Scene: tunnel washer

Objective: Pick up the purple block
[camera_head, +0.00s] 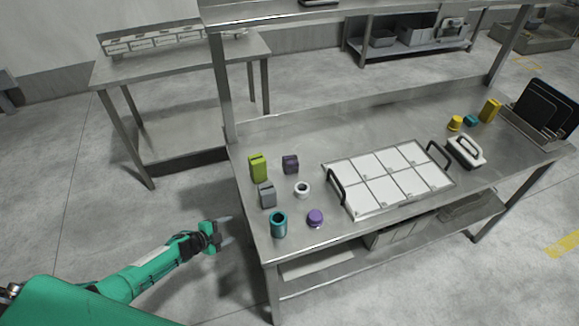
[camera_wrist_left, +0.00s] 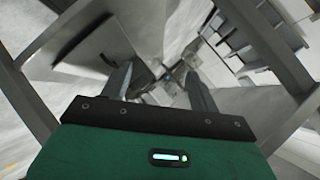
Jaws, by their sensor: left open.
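A dark purple block (camera_head: 290,164) stands upright on the left part of the steel table (camera_head: 300,131), right of a lime green block (camera_head: 258,168). A rounder, brighter purple piece (camera_head: 315,218) stands nearer the front edge. My left gripper (camera_head: 229,231) is open and empty, off the table's left side and clear of every block. Its two fingers also show spread apart in the left wrist view (camera_wrist_left: 160,75), with nothing recognisable between them. I cannot make out the purple block in the left wrist view. My right gripper is not in view.
Near the purple block stand a grey block (camera_head: 267,194), a white ring (camera_head: 302,189) and a teal cylinder (camera_head: 279,224). A tray of white panels (camera_head: 356,210) with black handles lies to the right. A table post (camera_head: 222,90) rises behind the left corner.

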